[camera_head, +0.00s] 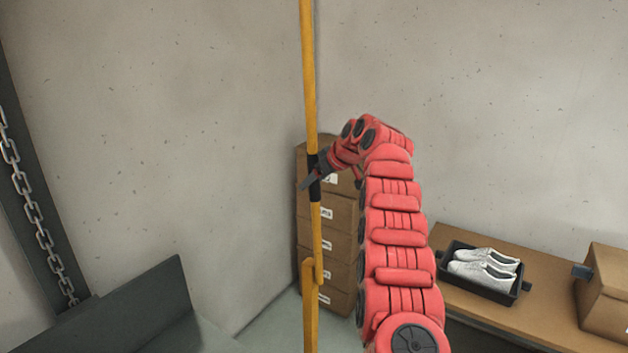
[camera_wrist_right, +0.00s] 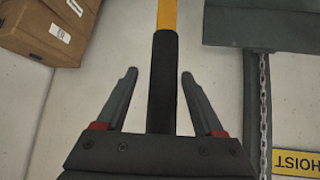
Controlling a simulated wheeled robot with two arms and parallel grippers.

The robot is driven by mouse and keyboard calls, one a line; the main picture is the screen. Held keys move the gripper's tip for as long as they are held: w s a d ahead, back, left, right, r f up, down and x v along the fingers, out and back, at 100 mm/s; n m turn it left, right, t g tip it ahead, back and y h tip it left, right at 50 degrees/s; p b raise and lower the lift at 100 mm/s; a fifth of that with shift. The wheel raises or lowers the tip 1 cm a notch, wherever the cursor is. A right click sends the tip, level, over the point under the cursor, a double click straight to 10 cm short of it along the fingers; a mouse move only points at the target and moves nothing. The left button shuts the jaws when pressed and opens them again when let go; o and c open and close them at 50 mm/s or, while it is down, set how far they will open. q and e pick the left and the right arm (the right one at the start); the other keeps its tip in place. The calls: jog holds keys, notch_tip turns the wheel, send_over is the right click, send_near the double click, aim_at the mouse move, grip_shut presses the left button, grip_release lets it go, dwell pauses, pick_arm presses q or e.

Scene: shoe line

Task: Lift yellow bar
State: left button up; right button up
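The yellow bar (camera_head: 309,80) stands upright in the head view, with a black grip section (camera_head: 314,178) around its middle. Its lower end meets a yellow hooked bracket or post (camera_head: 309,290). My right gripper (camera_head: 311,178) is at the black grip section. In the right wrist view the black grip (camera_wrist_right: 163,80) runs between the two fingers of my right gripper (camera_wrist_right: 160,85). The fingers are apart, with a visible gap on both sides of the grip. A short piece of the yellow bar (camera_wrist_right: 167,14) shows beyond it. My left gripper is not in view.
Stacked cardboard boxes (camera_head: 338,235) stand behind the bar. A bench (camera_head: 535,307) at right holds a black tray (camera_head: 450,284) with white shoes (camera_head: 482,268) and a cardboard box (camera_head: 606,295). A chain (camera_head: 32,205) hangs at left near a dark panel (camera_head: 130,310). A "HOIST" sign (camera_wrist_right: 297,162) is in the wrist view.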

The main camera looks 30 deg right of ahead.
jog(key=shift+s+a+r, duration=0.1)
jog(key=shift+r, duration=0.1)
jog(key=shift+s+r+b, duration=0.2)
jog(key=shift+b, duration=0.15)
jog(key=v, duration=1.6)
jog(key=shift+r, duration=0.2)
jog(key=shift+s, duration=0.2)
